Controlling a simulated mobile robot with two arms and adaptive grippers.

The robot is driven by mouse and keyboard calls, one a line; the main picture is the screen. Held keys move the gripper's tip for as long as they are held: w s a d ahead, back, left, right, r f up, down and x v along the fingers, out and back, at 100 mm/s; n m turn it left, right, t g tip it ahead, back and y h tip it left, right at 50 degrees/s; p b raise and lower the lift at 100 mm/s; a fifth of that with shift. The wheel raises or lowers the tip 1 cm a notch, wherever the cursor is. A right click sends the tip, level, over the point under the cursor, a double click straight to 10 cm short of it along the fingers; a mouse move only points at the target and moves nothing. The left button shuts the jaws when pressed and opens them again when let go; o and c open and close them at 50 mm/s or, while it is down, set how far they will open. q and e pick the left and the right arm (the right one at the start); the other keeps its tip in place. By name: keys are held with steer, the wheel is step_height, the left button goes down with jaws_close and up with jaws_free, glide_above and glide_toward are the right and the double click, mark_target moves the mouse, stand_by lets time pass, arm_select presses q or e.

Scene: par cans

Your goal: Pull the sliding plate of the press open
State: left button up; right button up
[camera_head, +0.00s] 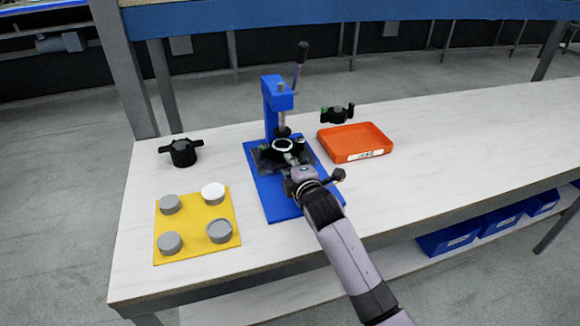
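The blue press (278,97) stands on a blue base board (262,184) on the white table, with its lever (300,65) pointing up. Under its ram is a dark sliding plate (264,158) with a light ring-shaped seat (283,145) on it. My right gripper (292,163) reaches in from the lower right, at the near side of the plate. It hides the plate's front edge and any handle there. The fingers are too small and covered to tell whether they are shut on anything. My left gripper is not in view.
A yellow mat (195,228) with several grey round cans, one with a white top (213,190), lies at left. A black knobbed part (181,153) stands behind it. An orange tray (355,142) and a small black part with green (337,113) are at right. The table's far right is clear.

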steer(key=shift+w, duration=0.1)
steer(key=shift+c, duration=0.2)
jaws_close()
stand_by(0.5)
